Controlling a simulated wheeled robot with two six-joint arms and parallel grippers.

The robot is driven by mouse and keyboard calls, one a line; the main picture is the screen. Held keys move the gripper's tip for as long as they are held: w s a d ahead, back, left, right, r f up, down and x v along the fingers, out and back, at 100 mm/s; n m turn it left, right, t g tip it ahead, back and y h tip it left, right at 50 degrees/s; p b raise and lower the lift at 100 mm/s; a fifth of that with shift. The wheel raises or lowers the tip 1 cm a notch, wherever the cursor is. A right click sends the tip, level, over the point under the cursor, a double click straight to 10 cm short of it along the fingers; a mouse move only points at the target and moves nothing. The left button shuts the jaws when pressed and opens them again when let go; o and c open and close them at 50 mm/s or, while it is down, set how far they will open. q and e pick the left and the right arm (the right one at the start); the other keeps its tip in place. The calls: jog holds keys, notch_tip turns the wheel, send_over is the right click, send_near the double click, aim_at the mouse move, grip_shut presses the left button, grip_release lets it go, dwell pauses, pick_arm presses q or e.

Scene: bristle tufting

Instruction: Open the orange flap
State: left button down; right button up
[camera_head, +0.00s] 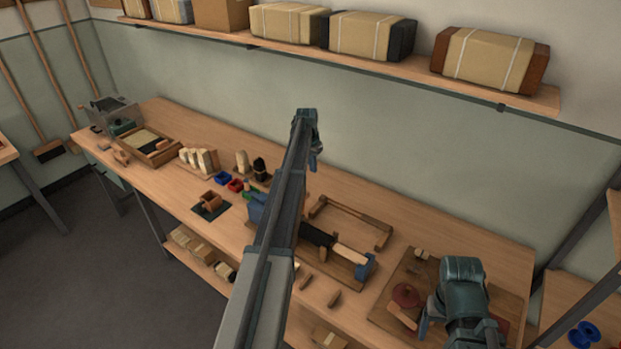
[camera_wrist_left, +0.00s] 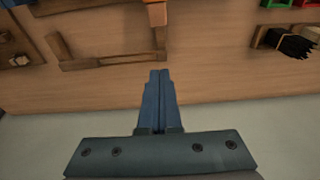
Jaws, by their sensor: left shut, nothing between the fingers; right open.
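An orange piece (camera_wrist_left: 157,14), which looks like the flap, shows at the top edge of the left wrist view, beside a corner of a wooden frame. Only part of it is in that view. I cannot make it out in the head view, where my left arm crosses the bench. My left gripper (camera_head: 313,161) is raised over the back of the bench. Its blue fingers (camera_wrist_left: 158,100) are shut with nothing between them and point toward the orange piece, apart from it. My right gripper (camera_head: 431,322) is open, low over the board at the bench's right end.
The wooden frame (camera_head: 350,222) lies on the bench (camera_head: 440,233). A board with a dark red disc (camera_head: 406,294) is at right. Dark bristles (camera_wrist_left: 288,42) and coloured bins stand to one side. A shelf with wrapped boxes (camera_head: 372,36) runs along the wall above.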

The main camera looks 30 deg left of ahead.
aim_at(307, 192)
pick_arm(q)
notch_tip(307, 192, down, 11)
jog(key=w+b, duration=0.2)
jog(key=b, duration=0.8)
jog(key=s, duration=0.1)
jog(key=s+r+p, duration=0.1)
jog(key=s, duration=0.1)
jog(key=s+r, duration=0.1)
jog(key=shift+s+a, duration=0.1)
jog(key=shift+s, duration=0.1)
jog(key=shift+s+r+t+p, duration=0.3)
jog(key=shift+s+r, duration=0.05)
jog(key=shift+s, duration=0.2)
jog(key=shift+s+r+t+p, duration=0.25)
jog(key=shift+s+r+t, duration=0.1)
jog(key=shift+s, duration=0.2)
jog(key=shift+w+f, duration=0.1)
